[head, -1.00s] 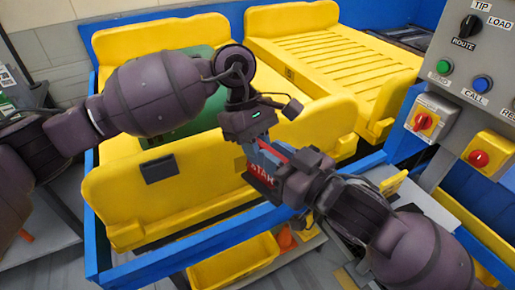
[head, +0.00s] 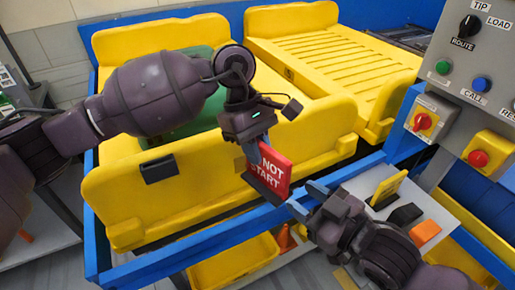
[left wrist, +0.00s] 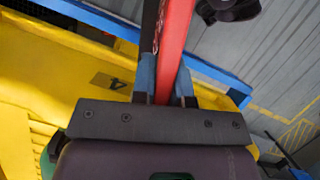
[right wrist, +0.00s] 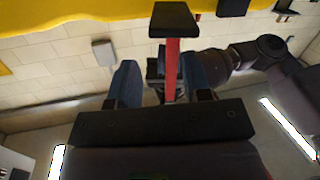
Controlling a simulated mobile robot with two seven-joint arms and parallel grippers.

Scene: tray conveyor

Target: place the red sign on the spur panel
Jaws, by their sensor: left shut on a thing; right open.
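The red sign (head: 281,176) shows white lettering that reads "NOT START", with a dark strip along its lower edge. My left gripper (head: 256,155) is shut on it and holds it in front of the yellow tray's near wall. In the left wrist view the sign (left wrist: 176,40) is edge-on between the fingers. My right gripper (head: 307,200) is open and empty, just below and right of the sign. In the right wrist view the sign (right wrist: 172,60) appears edge-on beyond the open fingers (right wrist: 164,85). A grey control panel (head: 455,50) is at upper right; no label naming the spur panel is readable.
A low grey box (head: 425,205) carries yellow, black and orange pieces. A blue rail (head: 235,230) runs in front of the yellow tray (head: 210,190).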

